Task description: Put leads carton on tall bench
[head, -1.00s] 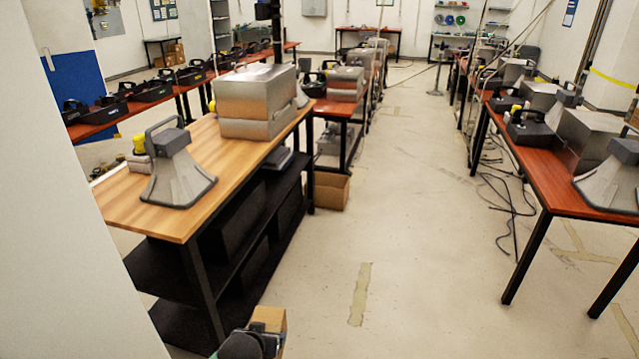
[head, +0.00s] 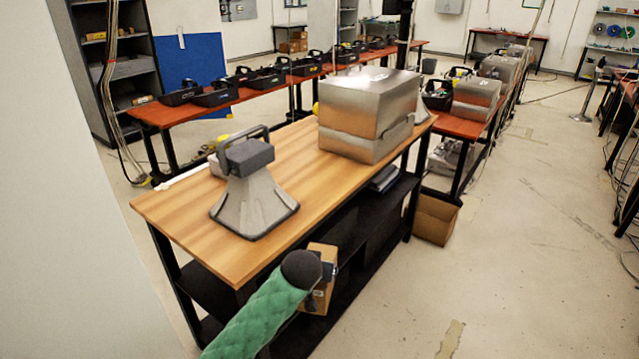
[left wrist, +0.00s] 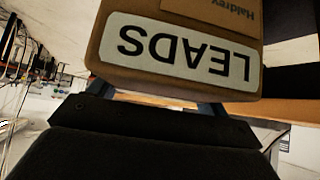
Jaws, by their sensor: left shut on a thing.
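The leads carton (left wrist: 180,52) is a brown box with a white label reading LEADS, upside down in the left wrist view. My left gripper (left wrist: 165,100) is shut on it. In the head view the carton (head: 322,272) is partly hidden behind my left gripper (head: 312,275) and green-sleeved arm, by the front edge of the wooden-topped bench (head: 190,205). I take this bench, with black shelves below, to be the tall bench. The carton appears lower than the bench top. My right gripper is not in view.
On the bench top stand a grey horn-shaped device (head: 250,190) and a large metal case (head: 365,115). Bare wood lies between them and at the near left. A cardboard box (head: 436,218) stands on the floor at the bench's far end.

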